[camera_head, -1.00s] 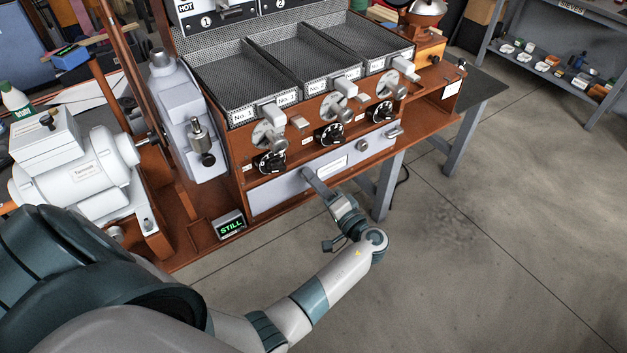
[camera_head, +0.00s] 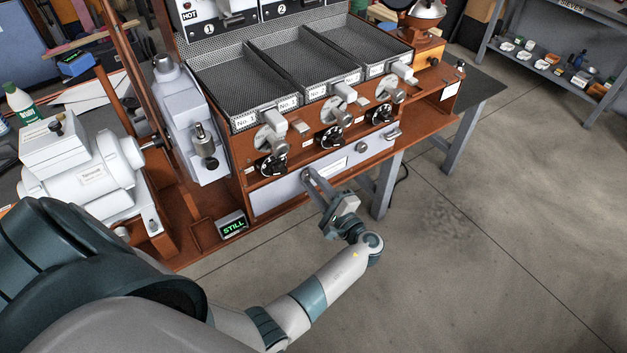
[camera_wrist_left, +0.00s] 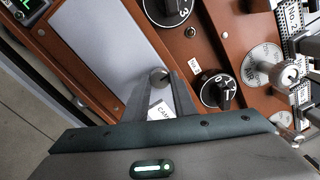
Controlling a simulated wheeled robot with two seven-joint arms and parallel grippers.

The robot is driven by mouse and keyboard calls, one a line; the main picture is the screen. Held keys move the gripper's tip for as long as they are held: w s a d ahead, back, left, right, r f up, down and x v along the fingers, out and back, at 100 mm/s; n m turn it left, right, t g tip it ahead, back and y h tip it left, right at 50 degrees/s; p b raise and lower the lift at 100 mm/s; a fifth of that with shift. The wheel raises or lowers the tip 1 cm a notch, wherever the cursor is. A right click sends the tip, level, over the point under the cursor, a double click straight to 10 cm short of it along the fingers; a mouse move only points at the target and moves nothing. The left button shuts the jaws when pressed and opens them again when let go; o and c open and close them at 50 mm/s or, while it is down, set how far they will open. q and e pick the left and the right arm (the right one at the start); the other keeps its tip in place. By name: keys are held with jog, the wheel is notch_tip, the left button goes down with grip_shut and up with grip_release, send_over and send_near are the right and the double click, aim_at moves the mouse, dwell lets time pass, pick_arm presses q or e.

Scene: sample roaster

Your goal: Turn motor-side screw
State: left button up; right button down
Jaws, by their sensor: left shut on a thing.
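A long light-grey panel (camera_head: 275,201) sits low on the front of the brown machine. A round metal screw (camera_wrist_left: 159,75) shows on this panel in the left wrist view, between my fingertips. My left gripper (camera_head: 308,175) reaches up to the panel from the front and is shut on the screw; its fingers also show in the left wrist view (camera_wrist_left: 161,82). The fingers hide part of the screw and the panel. A second round fitting (camera_head: 362,145) is at the panel's right part. The white motor (camera_head: 95,185) stands left of the machine. My right gripper is out of view.
Black dials (camera_head: 273,166) and metal levers (camera_head: 271,138) line the front above the panel. A small box reading "STILL" (camera_head: 232,225) stands at the panel's lower left. Mesh trays (camera_head: 235,95) are above. The floor (camera_head: 480,230) in front is clear.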

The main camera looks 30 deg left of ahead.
pick_arm(q)
jog(key=shift+r, duration=0.1)
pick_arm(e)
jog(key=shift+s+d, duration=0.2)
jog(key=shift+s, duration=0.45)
pick_arm(q)
jog(key=o, duration=0.9)
jog(key=shift+c, duration=0.2)
jog(key=shift+o, duration=0.9)
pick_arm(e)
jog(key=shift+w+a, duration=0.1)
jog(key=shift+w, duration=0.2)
